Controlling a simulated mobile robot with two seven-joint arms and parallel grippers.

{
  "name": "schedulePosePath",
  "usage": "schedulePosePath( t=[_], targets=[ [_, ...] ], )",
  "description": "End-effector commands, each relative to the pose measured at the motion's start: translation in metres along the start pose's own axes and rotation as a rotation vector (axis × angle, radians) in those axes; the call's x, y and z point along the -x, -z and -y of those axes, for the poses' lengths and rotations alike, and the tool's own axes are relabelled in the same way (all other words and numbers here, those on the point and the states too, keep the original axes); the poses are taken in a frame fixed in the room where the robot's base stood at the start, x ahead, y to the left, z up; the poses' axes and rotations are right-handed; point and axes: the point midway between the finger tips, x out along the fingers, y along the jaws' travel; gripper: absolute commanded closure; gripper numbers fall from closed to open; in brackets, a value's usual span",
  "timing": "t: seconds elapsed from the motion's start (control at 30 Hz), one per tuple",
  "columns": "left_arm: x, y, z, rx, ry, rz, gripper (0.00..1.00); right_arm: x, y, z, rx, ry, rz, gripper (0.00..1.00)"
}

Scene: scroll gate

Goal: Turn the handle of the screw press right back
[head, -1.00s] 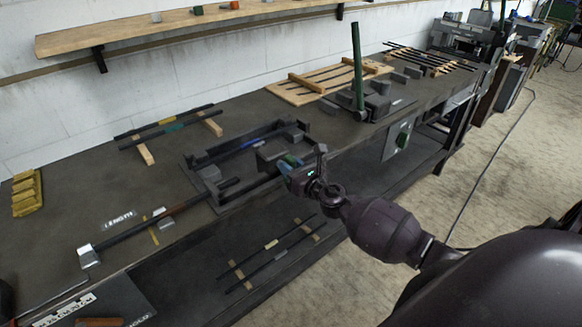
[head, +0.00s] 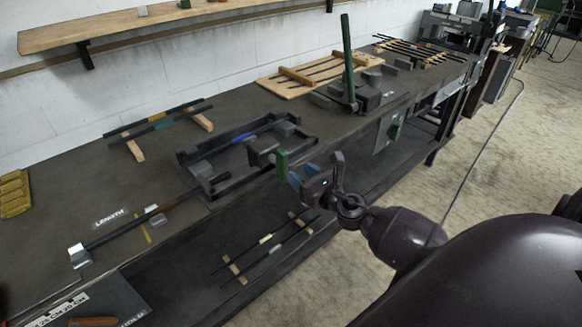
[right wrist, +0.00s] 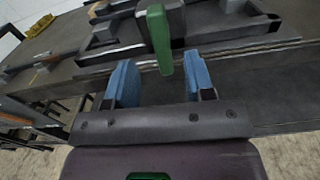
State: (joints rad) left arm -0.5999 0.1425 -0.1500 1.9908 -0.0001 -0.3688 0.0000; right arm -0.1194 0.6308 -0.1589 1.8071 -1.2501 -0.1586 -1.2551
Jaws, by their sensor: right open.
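The screw press (head: 213,184) is a dark rectangular frame with grey blocks, lying at the front of the bench. Its green handle (head: 282,165) stands about upright at the front edge. In the right wrist view, the handle (right wrist: 158,38) is a rounded green bar, seen between and beyond the blue fingertips. My right gripper (head: 297,177) is open, just right of the handle in the head view. In the right wrist view, its two blue fingers (right wrist: 159,68) are apart, with a gap on each side of the handle. My left gripper is not in view.
A tall green lever (head: 347,50) stands on a bench fixture behind and to the right. Dark rods lie on wooden strips (head: 134,150) at the back. A lower shelf (head: 190,290) holds more rods. A wooden wall shelf (head: 110,27) runs above.

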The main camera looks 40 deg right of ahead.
Motion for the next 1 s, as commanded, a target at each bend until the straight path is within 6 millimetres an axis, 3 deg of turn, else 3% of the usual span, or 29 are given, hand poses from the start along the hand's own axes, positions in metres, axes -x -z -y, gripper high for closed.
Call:
schedulePosePath(
  t=[0.1,0.3,1.0],
  targets=[
    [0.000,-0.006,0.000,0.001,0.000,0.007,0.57,0.015,0.002,0.000,0.000,-0.001,-0.001,0.51],
    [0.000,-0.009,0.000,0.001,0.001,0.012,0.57,0.028,0.000,0.000,0.000,-0.001,0.000,0.51],
    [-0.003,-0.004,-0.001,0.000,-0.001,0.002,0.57,0.029,0.000,0.000,-0.021,0.000,0.000,0.51]
  ],
)
